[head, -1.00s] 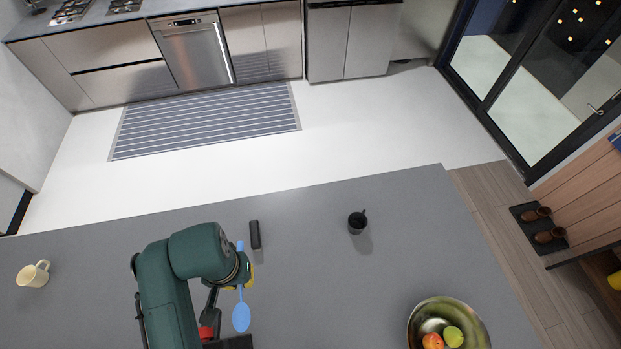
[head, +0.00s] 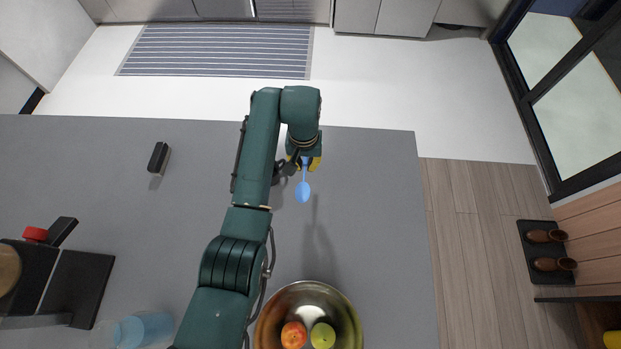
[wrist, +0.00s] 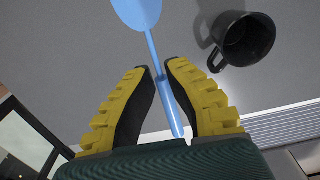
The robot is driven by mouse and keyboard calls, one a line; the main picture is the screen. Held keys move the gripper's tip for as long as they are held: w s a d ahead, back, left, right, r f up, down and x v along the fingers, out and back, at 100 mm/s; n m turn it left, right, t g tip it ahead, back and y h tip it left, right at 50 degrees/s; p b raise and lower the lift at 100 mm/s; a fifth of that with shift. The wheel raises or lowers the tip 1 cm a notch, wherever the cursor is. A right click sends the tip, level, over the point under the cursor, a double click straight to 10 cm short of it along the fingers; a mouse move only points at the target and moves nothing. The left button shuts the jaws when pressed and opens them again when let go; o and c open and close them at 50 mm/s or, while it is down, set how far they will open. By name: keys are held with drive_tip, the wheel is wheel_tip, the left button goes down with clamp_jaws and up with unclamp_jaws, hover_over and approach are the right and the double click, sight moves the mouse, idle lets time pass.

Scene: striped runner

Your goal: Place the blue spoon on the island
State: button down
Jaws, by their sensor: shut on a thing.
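The blue spoon (head: 302,191) is held in my gripper (head: 304,163) over the far right part of the grey island (head: 375,210). In the wrist view my gripper (wrist: 158,70) has its yellow-and-black fingers shut on the handle of the spoon (wrist: 167,95). The spoon's bowl points away from the fingers and is cut off by the top edge there. A shadow lies on the island in front of the spoon, which appears raised above the surface.
A black mug (wrist: 246,42) stands close by in the wrist view; my arm hides it in the head view. A metal bowl (head: 310,290) with fruit stands at the front. A dark block (head: 158,157) lies left. The island's right side is clear.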

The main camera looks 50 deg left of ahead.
sight(312, 180)
drive_tip(key=f+b, duration=0.1)
drive_tip(key=f, duration=0.2)
drive_tip(key=w+f+b, duration=0.1)
drive_tip(key=f, duration=0.3)
drive_tip(key=w+f+b, duration=0.1)
drive_tip(key=f, duration=0.3)
drive_tip(key=shift+w+f, duration=0.15)
drive_tip(key=shift+w, duration=0.1)
drive_tip(key=c, duration=1.2)
unclamp_jaws()
drive_tip(key=shift+c, duration=0.2)
